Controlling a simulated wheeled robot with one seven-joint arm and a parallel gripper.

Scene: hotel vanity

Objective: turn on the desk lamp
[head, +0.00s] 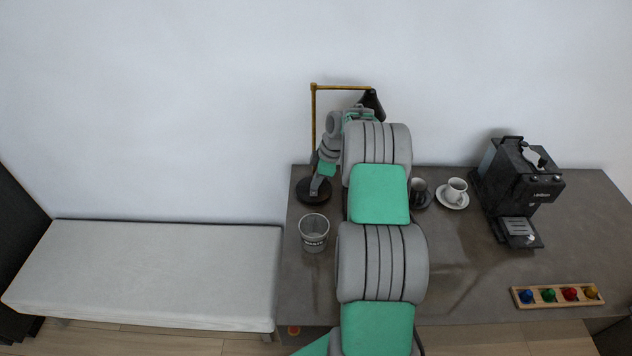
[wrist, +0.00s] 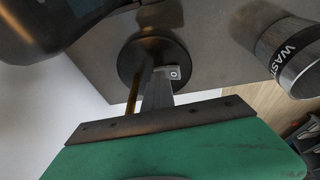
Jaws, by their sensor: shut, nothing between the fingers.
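The desk lamp has a brass pole (head: 314,130), a dark shade (head: 373,103) and a round dark base (head: 314,191) at the back left of the table. In the wrist view the lamp base (wrist: 148,48) shows as a dark disc with the brass pole (wrist: 131,95) beside my fingers. My gripper (head: 315,192) is shut and empty, pointing down at the base. In the wrist view its fingertips (wrist: 170,73) overlap the base's edge; I cannot tell whether they touch it. No light from the lamp is visible. My arm hides part of the lamp.
A waste cup (head: 314,234) stands just in front of the lamp base; it also shows in the wrist view (wrist: 290,55). A bench (head: 150,270) is left.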

